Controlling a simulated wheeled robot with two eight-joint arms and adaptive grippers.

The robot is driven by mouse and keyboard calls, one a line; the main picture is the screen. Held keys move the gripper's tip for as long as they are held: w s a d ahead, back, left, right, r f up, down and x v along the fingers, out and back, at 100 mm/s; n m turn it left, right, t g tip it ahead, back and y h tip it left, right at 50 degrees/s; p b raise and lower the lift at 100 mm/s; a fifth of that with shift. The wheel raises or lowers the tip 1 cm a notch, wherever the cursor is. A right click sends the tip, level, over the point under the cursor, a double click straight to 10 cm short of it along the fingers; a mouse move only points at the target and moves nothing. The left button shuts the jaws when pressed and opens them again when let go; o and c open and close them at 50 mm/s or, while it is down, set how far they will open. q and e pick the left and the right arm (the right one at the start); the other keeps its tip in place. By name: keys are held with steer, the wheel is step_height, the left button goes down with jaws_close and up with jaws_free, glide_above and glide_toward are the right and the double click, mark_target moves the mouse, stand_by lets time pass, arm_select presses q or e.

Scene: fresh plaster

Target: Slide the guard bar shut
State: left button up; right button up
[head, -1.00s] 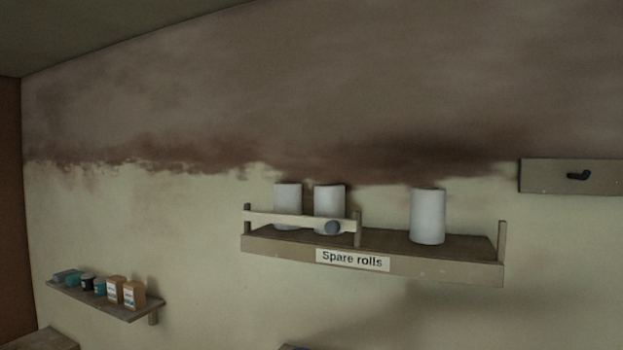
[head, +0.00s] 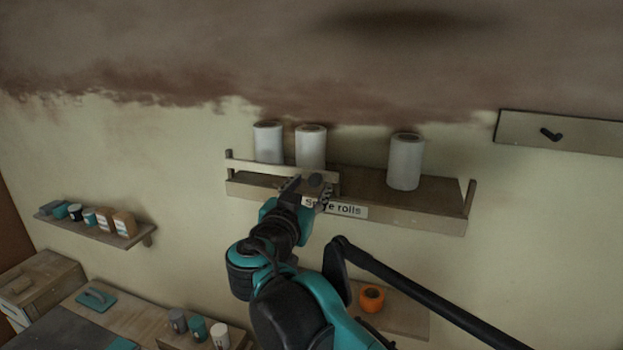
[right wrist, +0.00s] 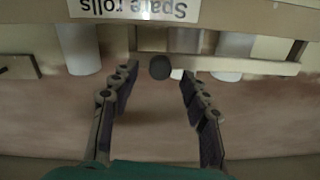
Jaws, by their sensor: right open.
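The pale guard bar (head: 256,167) runs along the front of the left part of the spare rolls shelf (head: 420,214), before two white rolls. The right part of the shelf front has no bar across it, up to the right end post (head: 469,197). A dark round knob (head: 316,180) sits near the bar's right end. My right gripper (head: 306,188) is open at the knob. In the upside-down right wrist view, the knob (right wrist: 160,67) lies between the spread fingertips, with gaps on both sides. The label is partly hidden by the gripper. My left gripper is not in view.
A third white roll (head: 406,162) stands on the shelf's right part. A board with a dark hook (head: 551,134) is at the upper right. An orange roll (head: 371,298) sits on a lower shelf. A small shelf with boxes (head: 123,224) is at the left.

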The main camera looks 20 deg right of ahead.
steer(key=shift+x, duration=1)
jaws_close()
